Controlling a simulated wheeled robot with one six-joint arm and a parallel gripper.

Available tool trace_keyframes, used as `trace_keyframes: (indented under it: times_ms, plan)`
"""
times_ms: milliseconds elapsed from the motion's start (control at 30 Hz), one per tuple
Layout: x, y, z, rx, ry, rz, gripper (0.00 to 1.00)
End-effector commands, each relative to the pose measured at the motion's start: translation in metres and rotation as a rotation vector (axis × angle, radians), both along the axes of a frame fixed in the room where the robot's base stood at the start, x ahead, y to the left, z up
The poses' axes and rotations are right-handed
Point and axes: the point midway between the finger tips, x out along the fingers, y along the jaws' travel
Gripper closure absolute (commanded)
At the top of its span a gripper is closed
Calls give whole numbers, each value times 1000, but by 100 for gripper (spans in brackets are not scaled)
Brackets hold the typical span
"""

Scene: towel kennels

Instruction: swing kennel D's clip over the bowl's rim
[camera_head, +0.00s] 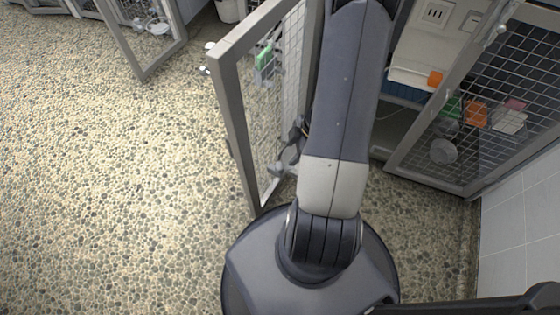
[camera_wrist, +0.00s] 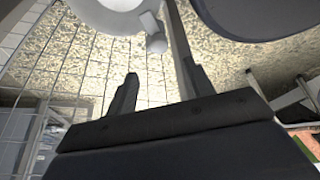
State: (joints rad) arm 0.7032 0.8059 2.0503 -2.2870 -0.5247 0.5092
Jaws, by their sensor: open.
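In the wrist view, a pale round bowl (camera_wrist: 115,14) shows at the top edge, partly cut off. A small pale knob-ended piece (camera_wrist: 154,36), which looks like the clip, lies at the bowl's lower right; I cannot tell whether it is over the rim. My gripper (camera_wrist: 160,82) is open, its dark fingers apart and nothing between them, just short of the clip. Small grey fittings (camera_head: 277,169) show low behind the mesh. No letter D is legible.
A closed mesh kennel door (camera_head: 425,135) stands at the right, with a bowl (camera_head: 443,151) and coloured cards behind it. Another open door (camera_head: 128,42) is at the upper left. The pebbled floor (camera_head: 110,190) is clear at the left. A tiled wall (camera_head: 520,225) bounds the right.

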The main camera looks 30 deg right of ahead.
Motion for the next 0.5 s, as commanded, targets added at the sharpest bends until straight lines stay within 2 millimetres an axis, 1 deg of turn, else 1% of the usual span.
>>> trace_keyframes:
  times_ms: [33, 100, 300, 500]
  plan:
    - [1, 3, -12, 1, 2, 0, 50]
    - [3, 6, -23, 1, 2, 2, 50]
    - [9, 16, -52, -1, 2, 0, 50]
    - [15, 25, -75, -2, 1, -1, 50]
